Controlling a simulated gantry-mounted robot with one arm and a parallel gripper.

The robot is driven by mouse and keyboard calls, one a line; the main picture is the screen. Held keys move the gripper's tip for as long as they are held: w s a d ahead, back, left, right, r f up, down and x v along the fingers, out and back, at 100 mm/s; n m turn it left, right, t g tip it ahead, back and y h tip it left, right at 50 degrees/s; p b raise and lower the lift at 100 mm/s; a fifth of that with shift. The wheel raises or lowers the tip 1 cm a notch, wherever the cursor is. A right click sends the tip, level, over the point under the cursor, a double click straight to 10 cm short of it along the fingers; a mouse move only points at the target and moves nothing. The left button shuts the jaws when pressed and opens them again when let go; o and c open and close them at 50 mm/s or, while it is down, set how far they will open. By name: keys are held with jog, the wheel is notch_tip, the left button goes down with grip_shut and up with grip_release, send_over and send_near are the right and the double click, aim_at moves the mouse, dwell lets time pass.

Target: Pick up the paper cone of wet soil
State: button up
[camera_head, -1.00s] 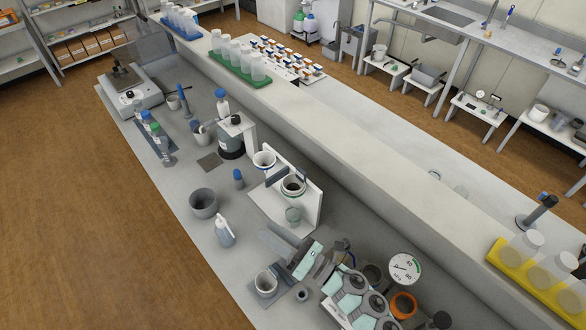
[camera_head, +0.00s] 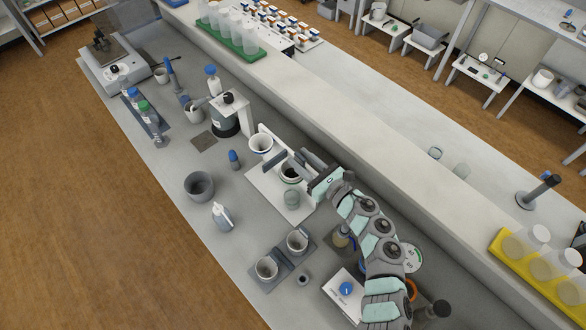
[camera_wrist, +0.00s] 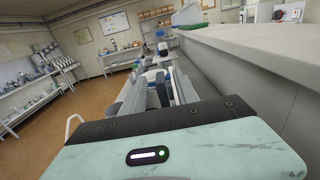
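A dark-filled funnel (camera_head: 290,173), seemingly with the wet soil in it, sits at the white stand (camera_head: 270,195) on the bench in the head view. I cannot make out the paper cone's edge. A second white funnel with a dark rim (camera_head: 262,144) stands just up and left of it. My gripper (camera_head: 306,164) is beside the dark-filled funnel, on its upper right, its fingers partly covering that area. In the wrist view my gripper (camera_wrist: 160,92) shows its grey fingers apart, with small pale and blue things seen between them. I cannot tell whether the fingers touch the funnel.
A clear beaker (camera_head: 292,199) stands below the funnel. Two cups (camera_head: 266,268) (camera_head: 297,241) sit on grey pads in front. A grey pot (camera_head: 199,186) and a wash bottle (camera_head: 222,217) stand to the left. The raised bench ledge (camera_head: 360,165) runs behind.

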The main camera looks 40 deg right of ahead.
aim_at(295, 153)
jog(key=w+p, duration=0.1)
jog(key=w, duration=0.3)
jog(key=shift+d, duration=0.1)
jog(key=shift+c, duration=0.4)
grip_shut()
